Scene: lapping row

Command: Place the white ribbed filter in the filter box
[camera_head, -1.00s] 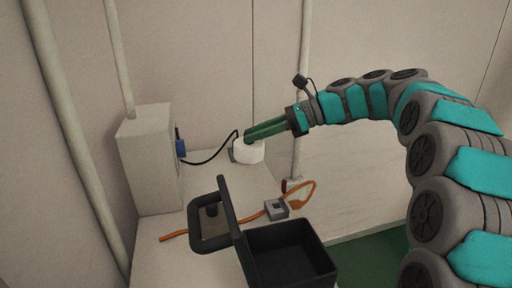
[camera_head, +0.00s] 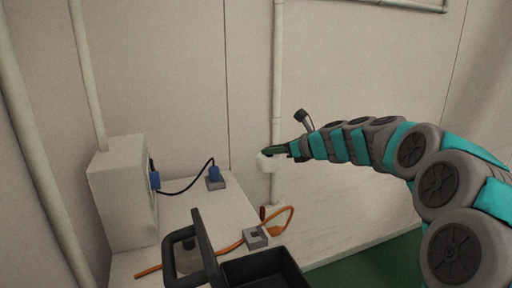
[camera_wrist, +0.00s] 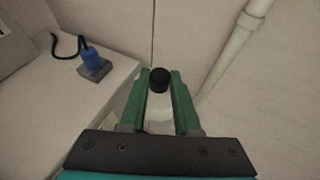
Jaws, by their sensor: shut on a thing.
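My gripper (camera_head: 272,152) is shut on the white filter (camera_head: 264,164) and holds it in the air, beyond the right edge of the bench, in front of the wall. In the wrist view, the filter's pale body (camera_wrist: 159,118) sits between the two green fingers of my gripper (camera_wrist: 160,78), with a black round part at its far end. Its ribs are too small to tell. A black open-topped box (camera_head: 262,269), seemingly the filter box, stands at the bench's front with its lid (camera_head: 205,246) raised on the left. The picture's lower edge cuts it off. My gripper is well behind and above it.
A pale cabinet (camera_head: 122,195) stands at the bench's left, with a black cable running to a blue plug (camera_head: 214,173) on a grey block. An orange cable (camera_head: 283,222) and a grey square block (camera_head: 256,238) lie behind the box. A vertical pipe (camera_head: 278,90) runs close behind my gripper.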

